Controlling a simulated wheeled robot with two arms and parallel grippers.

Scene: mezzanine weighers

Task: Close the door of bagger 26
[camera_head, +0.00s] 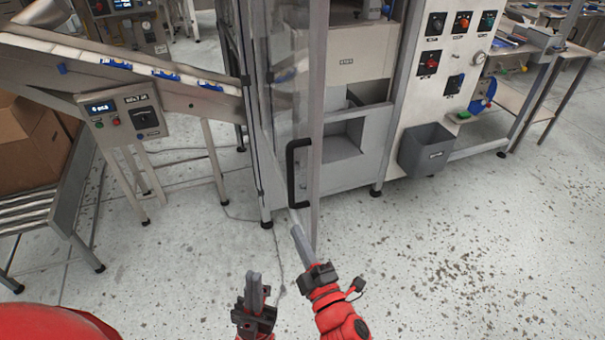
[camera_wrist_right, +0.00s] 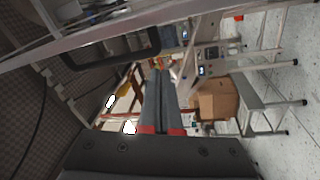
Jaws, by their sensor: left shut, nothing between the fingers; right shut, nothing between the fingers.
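The bagger (camera_head: 360,60) stands at centre in the head view, its number not readable. Its clear door (camera_head: 298,100) stands swung out toward me, edge-on, with a metal edge and a black bar handle (camera_head: 292,172). My right gripper (camera_head: 298,232) is shut and empty, its fingertips just below the handle, close to the door's lower end; contact cannot be told. My left gripper (camera_head: 254,278) is shut and empty, lower and to the left, over the floor. In the right wrist view, the shut fingers (camera_wrist_right: 160,85) show beside the black handle (camera_wrist_right: 112,50) and the door's metal edge (camera_wrist_right: 150,22).
An inclined conveyor (camera_head: 130,65) with packets and a control box (camera_head: 130,118) stands at left. A cardboard box (camera_head: 35,150) and roller table (camera_head: 40,212) are further left. A grey bin (camera_head: 425,150) hangs right of the bagger. Speckled floor in front is clear.

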